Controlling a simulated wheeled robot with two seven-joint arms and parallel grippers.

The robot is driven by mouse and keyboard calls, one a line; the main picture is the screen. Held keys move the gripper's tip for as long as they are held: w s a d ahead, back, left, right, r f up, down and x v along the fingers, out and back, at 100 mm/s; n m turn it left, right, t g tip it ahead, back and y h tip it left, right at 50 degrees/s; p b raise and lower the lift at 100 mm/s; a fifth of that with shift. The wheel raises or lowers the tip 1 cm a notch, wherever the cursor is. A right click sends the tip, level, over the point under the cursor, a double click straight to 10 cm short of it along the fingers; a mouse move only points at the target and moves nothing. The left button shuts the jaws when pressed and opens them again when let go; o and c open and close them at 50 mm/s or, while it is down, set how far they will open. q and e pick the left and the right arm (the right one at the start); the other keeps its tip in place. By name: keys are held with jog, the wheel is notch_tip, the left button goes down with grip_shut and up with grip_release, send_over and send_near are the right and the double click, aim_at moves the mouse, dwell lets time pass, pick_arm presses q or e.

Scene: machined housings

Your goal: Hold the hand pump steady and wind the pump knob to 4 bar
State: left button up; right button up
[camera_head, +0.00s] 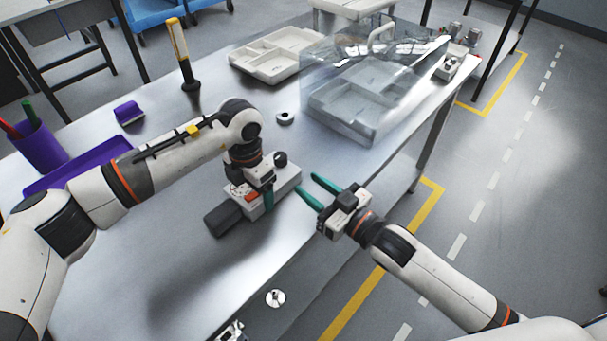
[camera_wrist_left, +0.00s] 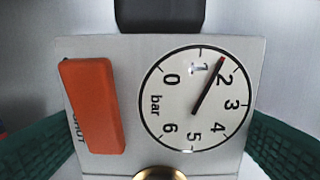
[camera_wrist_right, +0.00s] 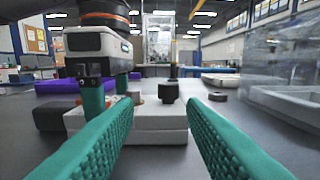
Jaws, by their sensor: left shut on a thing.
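The hand pump is a light grey block (camera_head: 286,186) on the table with a black handle (camera_head: 222,219). My left gripper (camera_head: 257,190) is shut on the pump's body from above, one green finger on each side. In the left wrist view, the gauge (camera_wrist_left: 180,105) has its red-tipped needle between 1 and 2 bar, close to 2. An orange-red bar (camera_wrist_left: 92,105) sits beside the gauge. The black pump knob (camera_wrist_right: 168,92) stands upright on the pump's top and also shows in the head view (camera_head: 281,159). My right gripper (camera_head: 306,182) is open and empty, its fingers aimed towards the knob, apart from it.
A dark ring (camera_head: 285,118) lies behind the pump. A clear cover (camera_head: 350,115) and a white tray (camera_head: 262,70) stand further back. A yellow-topped post (camera_head: 180,45), purple holder (camera_head: 130,113) and pen cup (camera_head: 42,148) are left. The near tabletop is mostly clear.

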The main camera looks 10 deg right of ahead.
aim_at(287, 163)
jog(key=y, duration=0.1)
jog(key=a+n+g+y, duration=0.1)
jog(key=a+n, duration=0.1)
jog(key=shift+w+a+r+g+y, duration=0.2)
jog(key=shift+w+r+g+y, duration=0.1)
jog(key=shift+w+y, duration=0.1)
jog(key=shift+w+a+f+n+g+y, duration=0.1)
jog(key=shift+a+f+n+g+y, duration=0.05)
jog(key=shift+n+g+y, duration=0.45)
jog(key=w+d, duration=0.1)
jog(key=d, duration=0.1)
jog(key=d+n+g, duration=0.1)
jog(key=d, duration=0.1)
jog(key=w+d+f+g, duration=0.1)
jog(key=d, duration=0.2)
jog(key=shift+w+d+y, duration=0.1)
jog(key=shift+w+y, duration=0.2)
jog(key=shift+y, duration=0.1)
jog(key=shift+w, duration=0.1)
jog(key=x, duration=1.1)
jog(key=shift+a, duration=0.4)
jog(key=c, duration=0.7)
jog(key=shift+a, duration=0.1)
